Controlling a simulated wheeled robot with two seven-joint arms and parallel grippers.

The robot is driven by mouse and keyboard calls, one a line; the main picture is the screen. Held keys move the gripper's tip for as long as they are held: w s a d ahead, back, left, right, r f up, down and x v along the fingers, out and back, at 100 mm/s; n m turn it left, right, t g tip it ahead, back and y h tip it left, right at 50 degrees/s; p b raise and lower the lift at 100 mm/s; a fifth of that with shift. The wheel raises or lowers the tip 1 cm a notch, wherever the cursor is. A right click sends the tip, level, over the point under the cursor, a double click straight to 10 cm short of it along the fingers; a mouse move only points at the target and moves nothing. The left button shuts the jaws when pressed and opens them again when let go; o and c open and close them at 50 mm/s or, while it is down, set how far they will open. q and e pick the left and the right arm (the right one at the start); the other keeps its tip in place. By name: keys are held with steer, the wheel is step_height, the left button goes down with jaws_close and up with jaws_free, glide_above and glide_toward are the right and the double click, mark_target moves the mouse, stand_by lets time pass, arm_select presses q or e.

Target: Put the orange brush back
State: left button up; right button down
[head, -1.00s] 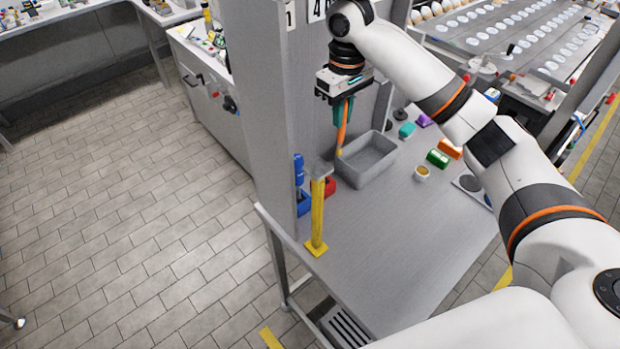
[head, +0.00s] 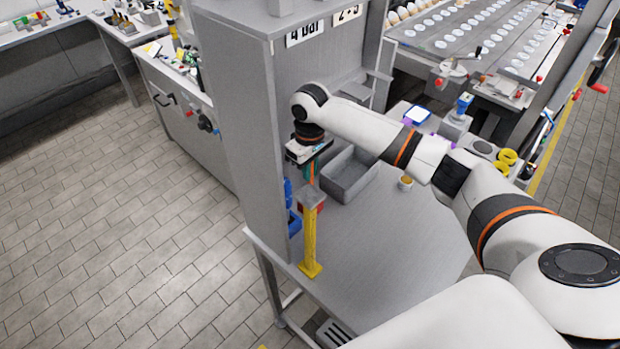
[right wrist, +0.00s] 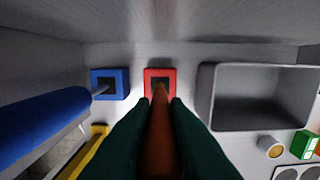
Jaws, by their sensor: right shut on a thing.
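My right gripper (head: 309,172) has dark green fingers. They are shut on the orange brush (right wrist: 160,135), which points down and away in the right wrist view. In the head view the brush is a thin orange strip, mostly hidden by the gripper and the post. The red holder (right wrist: 160,74) has a dark square opening; the brush's far end overlaps its near part in the right wrist view. I cannot tell whether the end is in the opening or above it. In the head view the red holder (head: 320,207) is partly hidden. My left gripper is not in view.
A blue holder (right wrist: 110,83) with a blue tool (right wrist: 45,118) stands left of the red holder. A grey bin (head: 352,171) is at the right. A yellow post (head: 310,240) stands in front. A grey panel (head: 250,140) rises at the left. The table's front is clear.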

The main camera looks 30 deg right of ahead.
mark_target(311, 182)
steer(key=shift+f, duration=0.4)
steer(key=shift+f+p, duration=0.4)
steer(key=shift+f, duration=1.55)
steer(key=c, duration=1.4)
jaws_free()
steer(key=shift+s, duration=0.1)
steer(key=shift+r, duration=0.1)
step_height(311, 182, up, 12)
steer(key=shift+b, duration=1.25)
